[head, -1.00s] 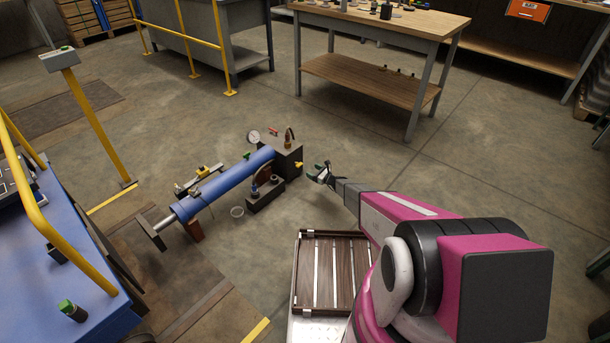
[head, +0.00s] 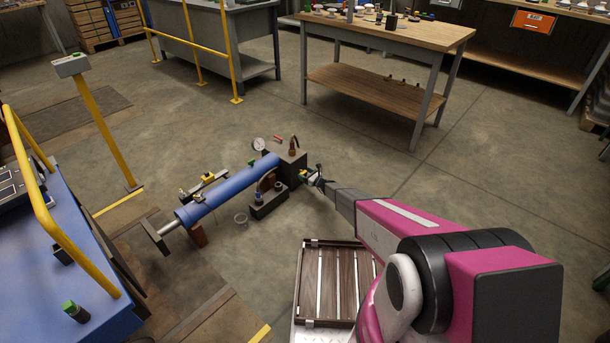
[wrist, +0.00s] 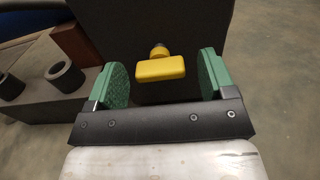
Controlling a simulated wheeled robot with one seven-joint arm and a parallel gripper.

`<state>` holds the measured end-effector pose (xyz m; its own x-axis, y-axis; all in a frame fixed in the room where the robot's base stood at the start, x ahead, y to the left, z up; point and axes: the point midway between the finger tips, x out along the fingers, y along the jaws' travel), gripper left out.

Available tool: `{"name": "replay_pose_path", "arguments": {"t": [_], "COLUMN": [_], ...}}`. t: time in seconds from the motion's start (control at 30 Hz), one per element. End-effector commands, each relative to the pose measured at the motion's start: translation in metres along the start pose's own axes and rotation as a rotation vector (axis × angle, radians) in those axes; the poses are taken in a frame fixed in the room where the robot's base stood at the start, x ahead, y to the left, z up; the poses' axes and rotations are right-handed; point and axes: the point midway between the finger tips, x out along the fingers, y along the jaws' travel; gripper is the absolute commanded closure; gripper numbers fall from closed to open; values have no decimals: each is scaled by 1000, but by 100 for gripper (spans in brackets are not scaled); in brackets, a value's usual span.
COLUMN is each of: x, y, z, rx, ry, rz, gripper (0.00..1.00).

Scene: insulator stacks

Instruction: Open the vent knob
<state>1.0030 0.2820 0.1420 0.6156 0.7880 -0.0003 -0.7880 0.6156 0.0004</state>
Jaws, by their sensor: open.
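The vent knob (wrist: 160,69) is a yellow T-shaped handle on a short dark stem. It sticks out of the side of a dark block (head: 291,161) at the end of the blue cylinder. In the wrist view my gripper (wrist: 160,80) is open, with one green round pad on each side of the knob. The knob lies between the pads with a gap on both sides, touching neither. In the head view my gripper (head: 313,175) is at the right side of the block, and the knob there is mostly hidden by it.
The blue cylinder (head: 228,190) extends left from the block. A slatted wooden tray (head: 336,285) is nearer me. Floor to the right is clear.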

Motion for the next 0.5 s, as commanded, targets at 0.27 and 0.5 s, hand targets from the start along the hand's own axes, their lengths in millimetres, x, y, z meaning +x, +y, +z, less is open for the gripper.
{"name": "replay_pose_path", "arguments": {"t": [0.27, 0.5], "x": [5, 5], "y": [0, 0], "z": [0, 0], "rx": [0, 0], "ry": [0, 0], "rz": [0, 1], "gripper": [23, 73]}}
